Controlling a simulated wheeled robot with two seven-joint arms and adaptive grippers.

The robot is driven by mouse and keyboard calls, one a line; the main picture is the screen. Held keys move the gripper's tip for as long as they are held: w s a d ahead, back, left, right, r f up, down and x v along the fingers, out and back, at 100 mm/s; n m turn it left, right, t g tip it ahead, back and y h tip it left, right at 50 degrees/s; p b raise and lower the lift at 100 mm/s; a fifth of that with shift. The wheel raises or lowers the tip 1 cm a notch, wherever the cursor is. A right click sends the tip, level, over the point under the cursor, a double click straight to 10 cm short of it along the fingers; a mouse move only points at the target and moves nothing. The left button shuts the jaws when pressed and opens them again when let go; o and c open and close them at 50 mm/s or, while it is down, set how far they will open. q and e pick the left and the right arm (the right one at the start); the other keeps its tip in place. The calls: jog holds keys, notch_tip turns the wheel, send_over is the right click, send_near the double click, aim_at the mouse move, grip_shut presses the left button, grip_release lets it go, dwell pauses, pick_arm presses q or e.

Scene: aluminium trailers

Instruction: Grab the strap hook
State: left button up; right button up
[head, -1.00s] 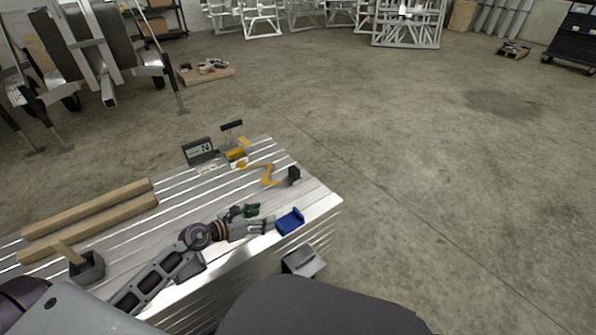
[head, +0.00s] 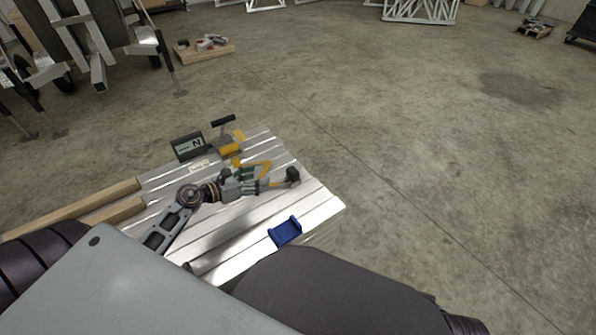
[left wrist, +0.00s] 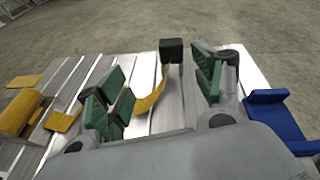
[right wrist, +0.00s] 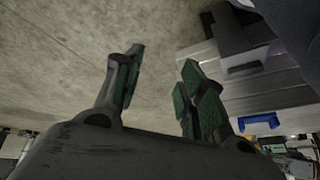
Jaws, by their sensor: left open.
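The strap hook (head: 292,175) is a small black block at the end of a yellow strap (head: 263,166) on the ridged aluminium trailer bed (head: 318,199). My left gripper (head: 264,184) is low over the bed, just left of the hook and partly over the strap. In the left wrist view the hook (left wrist: 172,50) lies ahead between the spread green-padded fingers, with the strap (left wrist: 152,98) running back between them. My left gripper (left wrist: 160,82) is open and empty. My right gripper (right wrist: 160,80) is open and empty beside the trailer, away from the hook.
A blue bracket (head: 285,231) lies near the bed's front edge, right of my left gripper. A yellow ratchet (head: 230,149) and a digital display (head: 187,146) stand at the back. Wooden beams (head: 110,200) lie at left. Bare floor (head: 430,180) spreads to the right.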

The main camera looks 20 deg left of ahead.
pick_arm(q)
jog(key=m, duration=0.1)
jog(key=d+m+h, duration=0.1)
jog(key=shift+w+d+m+g, duration=0.25)
jog(key=shift+m+g, duration=0.05)
jog(key=shift+m, duration=0.1)
pick_arm(e)
jog(key=shift+s+d+f+g, duration=0.25)
jog(key=shift+s+d+g, duration=0.1)
jog(key=shift+s+g, duration=0.15)
pick_arm(q)
send_near(291, 171)
jog(key=shift+b+x, duration=0.45)
jog(key=shift+x, duration=1.6)
jog(key=shift+w+d+f+b, duration=0.2)
jog(key=shift+w+d+b, duration=0.15)
jog(key=shift+w, duration=0.25)
pick_arm(e)
jog(key=f, duration=0.1)
jog(key=a+f, duration=0.1)
jog(key=f, duration=0.1)
jog(key=shift+w+f+t, duration=0.2)
jog(key=shift+t, duration=0.1)
